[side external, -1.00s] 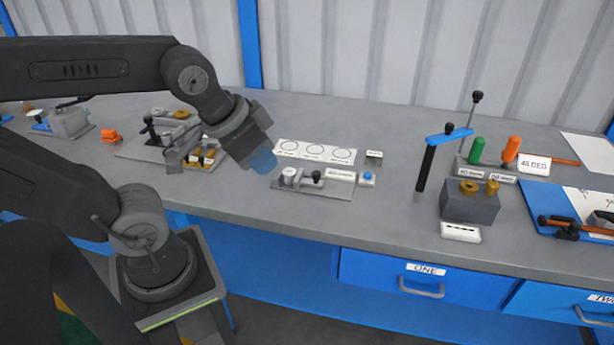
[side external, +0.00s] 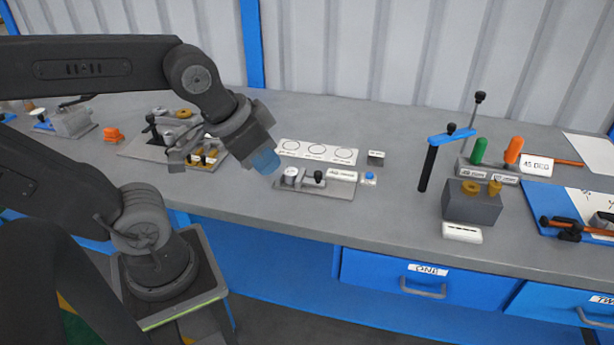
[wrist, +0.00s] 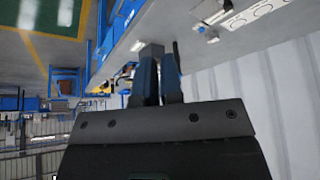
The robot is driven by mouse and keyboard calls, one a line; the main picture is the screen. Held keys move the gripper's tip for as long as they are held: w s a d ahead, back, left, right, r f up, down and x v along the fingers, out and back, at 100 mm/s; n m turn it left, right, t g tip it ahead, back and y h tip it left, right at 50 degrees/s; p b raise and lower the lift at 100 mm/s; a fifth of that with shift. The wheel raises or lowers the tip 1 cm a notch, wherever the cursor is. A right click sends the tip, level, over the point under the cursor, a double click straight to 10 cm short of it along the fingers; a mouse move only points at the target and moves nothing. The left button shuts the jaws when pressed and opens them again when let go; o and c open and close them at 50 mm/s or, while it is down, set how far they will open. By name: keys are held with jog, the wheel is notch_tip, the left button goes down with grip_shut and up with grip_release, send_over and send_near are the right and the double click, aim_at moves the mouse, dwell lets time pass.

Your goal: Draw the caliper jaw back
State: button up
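A small grey gauge plate (side external: 330,191) lies on the bench. It carries a white cylinder (side external: 291,174), a slide with a black knob (side external: 319,176) and a white label; this looks like the caliper, though the label is too small to read. A small gap shows between the cylinder and the knob. My gripper (side external: 266,162) is above and left of the cylinder, apparently apart from it, its blue fingers angled down to the right. In the wrist view its two fingers (wrist: 161,72) lie close side by side with nothing visible between them.
A strip with three circles (side external: 318,151) lies behind the plate. A blue button (side external: 370,176) sits at its right. A black post with a blue arm (side external: 430,160) and a grey block (side external: 471,206) stand farther right. Bare bench lies in front.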

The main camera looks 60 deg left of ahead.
jog(key=shift+o, duration=0.7)
jog(key=shift+w+a+r, duration=0.1)
jog(key=shift+w+a, duration=0.05)
jog(key=shift+w, duration=0.25)
jog(key=o, duration=0.3)
jog(key=shift+n+g+y, duration=0.3)
jog(key=shift+n+g, duration=0.4)
jog(key=shift+g, duration=0.2)
jog(key=w+a, duration=0.1)
jog(key=w, duration=0.1)
jog(key=w+a, duration=0.1)
jog(key=w, duration=0.1)
jog(key=w+a, duration=0.1)
jog(key=w, duration=0.1)
jog(key=shift+w+a+r, duration=0.1)
jog(key=shift+w, duration=0.1)
jog(key=shift+o, duration=0.2)
jog(key=n+g, duration=0.3)
jog(key=g, duration=0.1)
send_over(317, 173)
notch_tip(317, 173, down, 10)
notch_tip(317, 173, down, 13)
jog(key=shift+f, duration=0.1)
jog(key=shift+c, duration=0.5)
grip_shut()
